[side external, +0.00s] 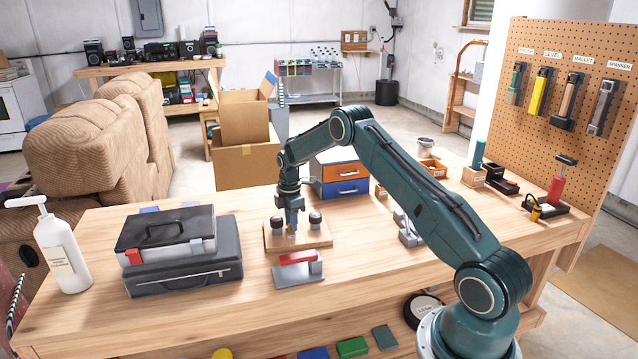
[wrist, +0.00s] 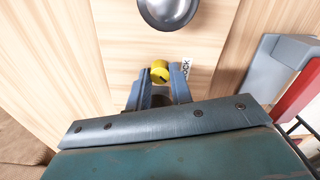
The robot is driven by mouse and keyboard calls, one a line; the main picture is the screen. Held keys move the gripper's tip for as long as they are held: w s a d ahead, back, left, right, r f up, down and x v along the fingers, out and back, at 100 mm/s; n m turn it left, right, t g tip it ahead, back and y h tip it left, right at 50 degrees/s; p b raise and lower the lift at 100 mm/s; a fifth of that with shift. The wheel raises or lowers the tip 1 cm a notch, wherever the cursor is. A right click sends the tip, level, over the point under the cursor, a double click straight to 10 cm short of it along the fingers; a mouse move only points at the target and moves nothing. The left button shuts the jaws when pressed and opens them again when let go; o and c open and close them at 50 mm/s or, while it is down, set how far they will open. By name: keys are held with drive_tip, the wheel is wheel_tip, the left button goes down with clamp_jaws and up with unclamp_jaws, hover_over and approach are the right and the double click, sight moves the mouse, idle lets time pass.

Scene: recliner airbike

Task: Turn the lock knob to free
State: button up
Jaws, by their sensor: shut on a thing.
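The lock knob (wrist: 160,71) is a small yellow knob with a dark mark, on a pale wooden board (wrist: 112,30) in the wrist view. In the side external view my gripper (side external: 292,229) points down at the board (side external: 318,240), between two dark round knobs (side external: 315,219). There the lock knob is hidden by my fingers. I cannot tell the knob's turned position.
A metal dome (wrist: 168,10) stands on the board close to the lock knob. A grey stand with a red top (side external: 298,262) is in front of the board. Black cases (side external: 180,270) lie to the left and a drawer box (side external: 343,178) stands behind. The front table edge is clear.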

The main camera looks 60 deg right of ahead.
drive_tip(key=shift+n, duration=1.6)
drive_tip(key=o, duration=0.5)
drive_tip(key=shift+c, duration=0.2)
drive_tip(key=shift+r, duration=0.2)
drive_tip(key=shift+r, duration=2.3)
drive_tip(key=shift+r, duration=0.1)
